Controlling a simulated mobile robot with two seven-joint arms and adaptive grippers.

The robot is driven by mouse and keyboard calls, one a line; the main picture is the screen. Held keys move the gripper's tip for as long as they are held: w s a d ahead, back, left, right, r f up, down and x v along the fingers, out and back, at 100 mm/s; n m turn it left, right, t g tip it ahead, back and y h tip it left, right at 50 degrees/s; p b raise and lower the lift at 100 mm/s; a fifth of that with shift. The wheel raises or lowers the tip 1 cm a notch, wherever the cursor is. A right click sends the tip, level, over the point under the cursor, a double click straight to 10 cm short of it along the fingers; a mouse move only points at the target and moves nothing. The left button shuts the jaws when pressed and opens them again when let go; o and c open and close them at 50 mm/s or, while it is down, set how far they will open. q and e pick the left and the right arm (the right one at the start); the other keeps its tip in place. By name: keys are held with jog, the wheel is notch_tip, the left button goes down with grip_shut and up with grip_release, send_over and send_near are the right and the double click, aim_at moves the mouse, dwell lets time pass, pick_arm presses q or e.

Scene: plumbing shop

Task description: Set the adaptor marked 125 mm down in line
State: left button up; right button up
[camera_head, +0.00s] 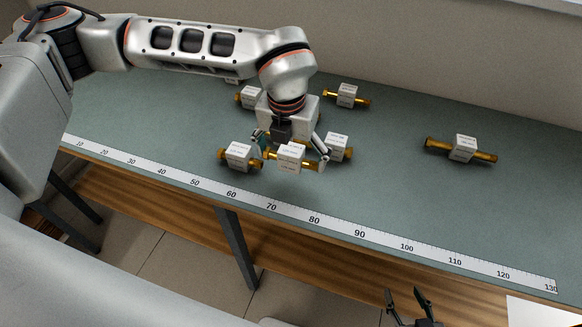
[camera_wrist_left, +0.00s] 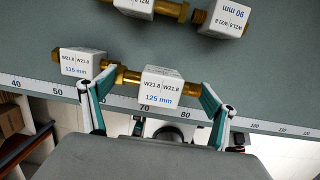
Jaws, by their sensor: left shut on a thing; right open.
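The adaptor marked 125 mm, a white block on a brass fitting (camera_head: 291,157), is in my left gripper (camera_head: 292,148). In the left wrist view the adaptor (camera_wrist_left: 161,88) shows its blue 125 mm label between the two fingers (camera_wrist_left: 154,92), which are shut on its brass ends. It appears held just above the bench, behind the ruler near the 70 mark. The adaptor marked 115 mm (camera_wrist_left: 80,63) stands close to its left; it also shows in the head view (camera_head: 239,155). My right gripper (camera_head: 411,304) is open and empty at the bottom of the head view.
A white ruler strip (camera_head: 403,246) runs along the bench's front edge. The adaptor marked 90 mm (camera_wrist_left: 229,17) lies behind. Other adaptors stand at the back (camera_head: 347,95), back left (camera_head: 249,97), just right of my gripper (camera_head: 338,147) and far right (camera_head: 464,149). The green bench top (camera_head: 385,185) is clear front right.

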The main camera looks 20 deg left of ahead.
aim_at(291, 169)
pick_arm(q)
jog(key=shift+f, duration=2.3)
jog(key=shift+f, duration=0.1)
jog(key=shift+f, duration=0.1)
jog(key=o, duration=1.1)
jog(key=shift+r, duration=0.3)
jog(key=r, duration=0.4)
jog(key=s+r, duration=0.1)
jog(key=r, duration=0.2)
jog(key=s+r, duration=0.1)
jog(key=r, duration=0.3)
jog(key=shift+r+b, duration=0.35)
jog(key=shift+b, duration=0.05)
